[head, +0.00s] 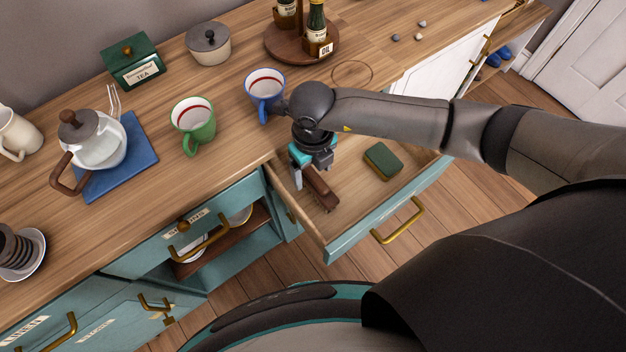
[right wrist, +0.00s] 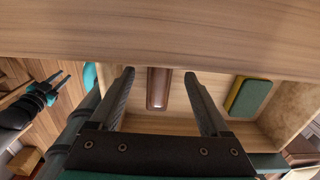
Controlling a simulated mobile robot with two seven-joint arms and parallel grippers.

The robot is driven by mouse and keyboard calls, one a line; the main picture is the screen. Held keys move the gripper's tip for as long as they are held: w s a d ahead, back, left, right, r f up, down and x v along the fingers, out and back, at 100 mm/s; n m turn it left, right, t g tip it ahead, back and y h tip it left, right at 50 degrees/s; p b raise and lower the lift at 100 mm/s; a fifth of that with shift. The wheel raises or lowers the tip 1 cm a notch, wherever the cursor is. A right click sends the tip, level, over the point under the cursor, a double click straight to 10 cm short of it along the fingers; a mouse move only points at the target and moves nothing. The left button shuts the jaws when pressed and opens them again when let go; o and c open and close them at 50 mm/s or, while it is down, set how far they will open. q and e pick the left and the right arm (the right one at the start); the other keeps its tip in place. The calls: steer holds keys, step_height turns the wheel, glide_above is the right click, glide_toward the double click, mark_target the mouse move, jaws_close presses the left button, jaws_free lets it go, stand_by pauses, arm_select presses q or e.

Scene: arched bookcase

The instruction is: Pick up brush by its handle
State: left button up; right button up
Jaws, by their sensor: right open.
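The brush (head: 321,190) is brown and lies in the open drawer, its bristled end toward the drawer front in the head view. My right gripper (head: 312,176) reaches down over it from above. In the right wrist view the open fingers of my right gripper (right wrist: 160,90) stand on either side of the brown handle (right wrist: 158,87), with a gap on each side. The far part of the brush is hidden under the counter edge in that view. What looks like my left gripper (right wrist: 50,85) shows small at the left of the right wrist view; its opening is unclear.
A green sponge (head: 383,161) lies in the drawer right of the brush. The drawer front (head: 385,214) and the counter edge bound the space. A blue mug (head: 264,96) and a green mug (head: 193,124) stand on the counter close by.

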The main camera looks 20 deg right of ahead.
steer(key=shift+f, duration=0.9)
steer(key=shift+c, duration=0.2)
jaws_close()
steer(key=shift+r, duration=0.1)
